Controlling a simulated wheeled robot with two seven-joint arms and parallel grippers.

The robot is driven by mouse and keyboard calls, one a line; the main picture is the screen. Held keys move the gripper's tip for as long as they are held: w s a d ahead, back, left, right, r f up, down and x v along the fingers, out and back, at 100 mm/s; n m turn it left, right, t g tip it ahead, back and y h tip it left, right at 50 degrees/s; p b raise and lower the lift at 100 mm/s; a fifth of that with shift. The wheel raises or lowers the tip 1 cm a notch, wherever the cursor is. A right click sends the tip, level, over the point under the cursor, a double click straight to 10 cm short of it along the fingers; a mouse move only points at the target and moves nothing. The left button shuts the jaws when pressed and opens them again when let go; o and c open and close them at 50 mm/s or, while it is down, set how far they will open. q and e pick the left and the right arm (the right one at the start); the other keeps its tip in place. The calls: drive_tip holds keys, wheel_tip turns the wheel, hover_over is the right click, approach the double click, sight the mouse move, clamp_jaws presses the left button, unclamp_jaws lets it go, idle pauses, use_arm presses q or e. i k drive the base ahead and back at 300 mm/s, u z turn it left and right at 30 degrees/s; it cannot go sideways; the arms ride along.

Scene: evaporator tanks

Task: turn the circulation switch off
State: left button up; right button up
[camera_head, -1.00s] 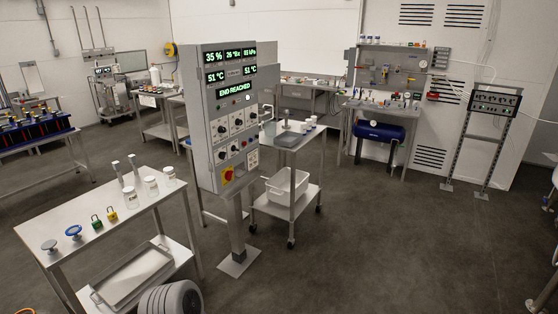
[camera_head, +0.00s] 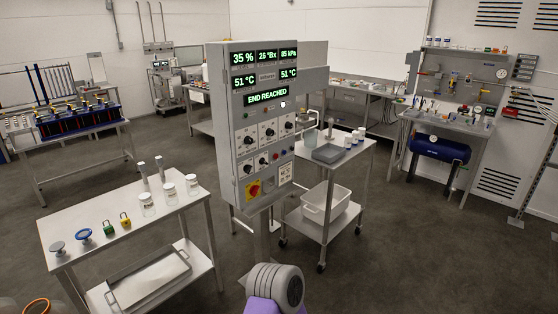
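The grey control panel (camera_head: 222,125) stands on a post near the middle of the camera_head view. Its lit displays show "END REACHED" (camera_head: 267,97) and green readings. Below them are rows of small black rotary switches (camera_head: 268,133) on white plates, and a red button (camera_head: 276,156). A red and yellow main switch (camera_head: 254,190) is at the bottom. The labels are too small to read, so I cannot tell which is the circulation switch or how it is set. Neither gripper is visible. A grey ribbed part of my own arm shows at the bottom edge, below the panel.
A steel table (camera_head: 75,223) at the left front holds jars (camera_head: 170,194), two padlocks (camera_head: 109,228) and valve handles (camera_head: 84,234). A wheeled cart (camera_head: 330,172) with a white tub (camera_head: 327,206) stands just right of the panel. The floor (camera_head: 420,250) at right is clear.

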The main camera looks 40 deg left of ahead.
sight(246, 169)
drive_tip(key=u, duration=0.15)
drive_tip(key=i, duration=2.05)
drive_tip(key=u, duration=1.7)
drive_tip(key=i, duration=1.2)
drive_tip(key=u, duration=1)
